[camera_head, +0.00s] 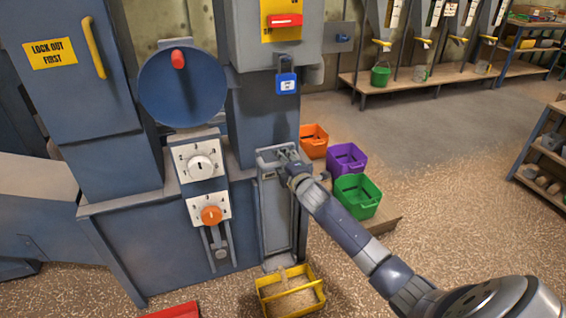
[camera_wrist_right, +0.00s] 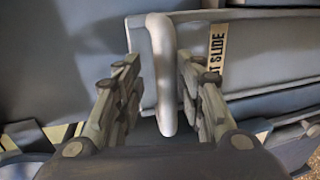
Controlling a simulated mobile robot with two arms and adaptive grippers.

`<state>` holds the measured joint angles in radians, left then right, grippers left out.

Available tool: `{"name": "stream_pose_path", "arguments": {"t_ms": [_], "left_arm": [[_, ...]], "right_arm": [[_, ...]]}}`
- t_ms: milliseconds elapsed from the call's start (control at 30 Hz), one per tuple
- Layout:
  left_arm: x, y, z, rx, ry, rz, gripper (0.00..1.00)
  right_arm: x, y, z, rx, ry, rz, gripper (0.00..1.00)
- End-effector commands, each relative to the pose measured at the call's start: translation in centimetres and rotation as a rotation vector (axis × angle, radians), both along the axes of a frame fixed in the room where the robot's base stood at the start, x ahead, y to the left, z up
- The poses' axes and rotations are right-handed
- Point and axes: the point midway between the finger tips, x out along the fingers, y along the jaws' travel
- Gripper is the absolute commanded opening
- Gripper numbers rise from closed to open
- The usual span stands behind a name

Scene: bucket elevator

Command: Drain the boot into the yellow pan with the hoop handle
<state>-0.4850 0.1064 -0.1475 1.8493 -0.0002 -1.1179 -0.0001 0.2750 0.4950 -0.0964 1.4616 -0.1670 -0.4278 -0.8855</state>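The yellow pan (camera_head: 262,298) stands on the floor below the boot's front, with tan grain inside and its hoop handle across the middle. The boot (camera_head: 150,245) is the blue-grey lower casing of the elevator. Its grey slide panel (camera_head: 272,215) is upright above the pan. My right gripper (camera_head: 288,162) is at the top of this panel. In the right wrist view my right gripper (camera_wrist_right: 157,85) has its fingers closed in on both sides of a pale upright bar handle (camera_wrist_right: 163,70). My left gripper is out of view.
Orange (camera_head: 314,141), purple (camera_head: 346,159) and green (camera_head: 358,196) bins stand right of the boot, near my right arm. A red object (camera_head: 175,311) is at the bottom edge. A blue padlock (camera_head: 286,82) hangs above. Open floor lies to the right.

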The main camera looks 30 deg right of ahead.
Motion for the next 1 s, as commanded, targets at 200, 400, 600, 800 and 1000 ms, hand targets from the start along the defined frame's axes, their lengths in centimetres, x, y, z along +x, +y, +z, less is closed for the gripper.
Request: {"name": "stream_pose_path", "arguments": {"t_ms": [200, 400, 600, 800, 1000], "left_arm": [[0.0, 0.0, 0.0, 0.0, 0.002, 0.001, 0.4], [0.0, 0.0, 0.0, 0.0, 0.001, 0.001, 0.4], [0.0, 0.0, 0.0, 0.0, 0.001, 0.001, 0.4], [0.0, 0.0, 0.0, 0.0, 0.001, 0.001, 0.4], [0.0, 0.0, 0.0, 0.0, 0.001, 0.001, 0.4]], "right_arm": [[-0.1, 0.0, -0.3, 0.001, 0.005, 0.0, 0.35], [-1.4, 0.3, -0.1, 0.0, 0.006, 0.0, 0.35], [-4.4, 1.0, 0.5, 0.0, 0.006, 0.0, 0.35], [-7.8, 1.9, 1.3, 0.0, 0.005, 0.001, 0.35], [-10.4, 2.4, 1.9, 0.0, 0.004, -0.001, 0.35]]}}
